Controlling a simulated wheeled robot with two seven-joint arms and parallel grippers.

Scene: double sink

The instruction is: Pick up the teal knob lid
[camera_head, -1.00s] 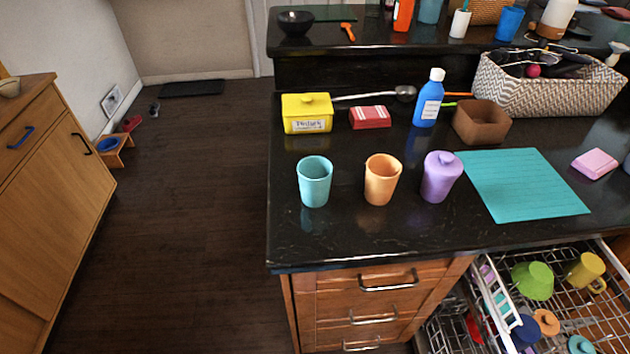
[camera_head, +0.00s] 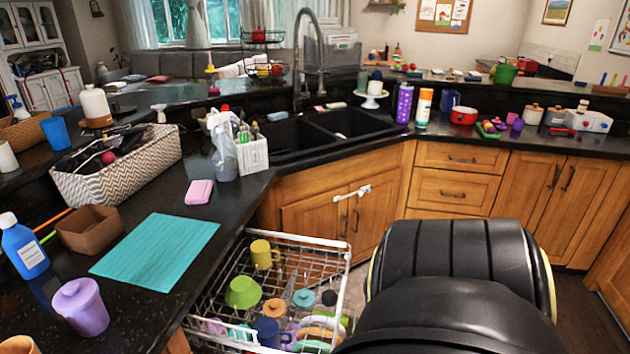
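The teal knob lid (camera_head: 304,298) is a small round disc with a raised knob. It sits in the pulled-out dishwasher rack (camera_head: 338,262), right of an orange knob lid (camera_head: 274,308) and left of a small black-topped item (camera_head: 329,298). A purple lidded cup (camera_head: 82,306) stands on the counter at the lower left. Part of an orange cup (camera_head: 18,346) shows at the bottom left edge. Neither of my grippers is in view.
The rack also holds a yellow mug (camera_head: 262,255), a green bowl (camera_head: 242,292) and a dark blue item (camera_head: 267,331). A teal mat (camera_head: 158,250) lies on the counter beside the rack. A black part of mine fills the lower right. The double sink (camera_head: 300,135) is behind.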

